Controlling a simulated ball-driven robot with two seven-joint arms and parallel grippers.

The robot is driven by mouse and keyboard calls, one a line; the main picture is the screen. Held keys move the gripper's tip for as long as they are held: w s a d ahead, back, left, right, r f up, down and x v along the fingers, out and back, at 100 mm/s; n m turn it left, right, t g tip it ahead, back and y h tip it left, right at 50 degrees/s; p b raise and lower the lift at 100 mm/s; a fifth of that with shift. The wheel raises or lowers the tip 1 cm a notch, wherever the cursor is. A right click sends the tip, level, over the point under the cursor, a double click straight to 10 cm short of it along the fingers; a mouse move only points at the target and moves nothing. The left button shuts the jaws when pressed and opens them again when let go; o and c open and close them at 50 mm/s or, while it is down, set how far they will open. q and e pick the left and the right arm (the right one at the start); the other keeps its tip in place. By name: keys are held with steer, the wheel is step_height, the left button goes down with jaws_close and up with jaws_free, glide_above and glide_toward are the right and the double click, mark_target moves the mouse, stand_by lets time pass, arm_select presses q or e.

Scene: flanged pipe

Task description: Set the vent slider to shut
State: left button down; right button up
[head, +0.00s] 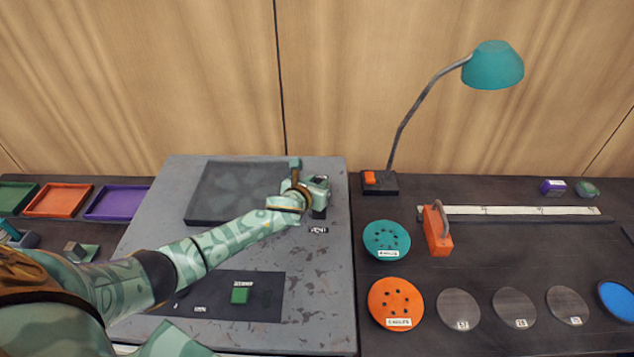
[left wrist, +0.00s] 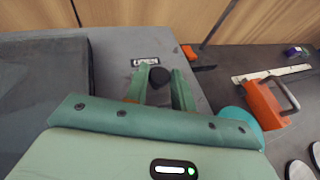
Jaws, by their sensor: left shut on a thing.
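My left gripper (head: 318,198) reaches over the right part of a grey panel (head: 330,270). In the left wrist view its two green fingers (left wrist: 160,84) stand on either side of a dark rounded knob (left wrist: 159,75), apparently the vent slider's, and are shut on it. In the head view the hand and wrist hide most of the slider. A small label (head: 318,230) lies just in front of the hand. Another label (left wrist: 145,61) lies beyond the knob in the left wrist view. Both are too small to read surely. My right gripper is not in view.
A dark square plate (head: 215,190) lies at the panel's back left. Right of the panel are a teal lamp (head: 493,66), an orange handled block (head: 437,235) and several discs. Coloured trays (head: 60,200) stand left.

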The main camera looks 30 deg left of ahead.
arm_select(q)
steer(key=s+d+p, duration=0.1)
steer(key=s, duration=0.1)
steer(key=s+d+p, duration=0.1)
steer(key=s, duration=0.2)
steer(key=s+d+p, duration=0.1)
steer(key=s+p, duration=0.1)
steer(key=shift+s+d+r, duration=0.1)
steer(key=shift+s+d, duration=0.05)
steer(key=shift+d, duration=0.1)
steer(key=shift+d+f, duration=0.1)
steer(key=shift+f, duration=0.1)
steer(key=c, duration=1.2)
jaws_free()
steer(key=shift+s, duration=0.1)
steer(key=shift+c, duration=0.2)
steer(key=shift+o, duration=0.2)
steer(key=shift+r, duration=0.1)
steer(key=shift+s, duration=0.1)
steer(key=shift+s+r, duration=0.2)
steer(key=shift+s, duration=0.15)
steer(key=p+v, duration=0.2)
steer(key=v, duration=1.3)
steer(key=shift+s, duration=0.25)
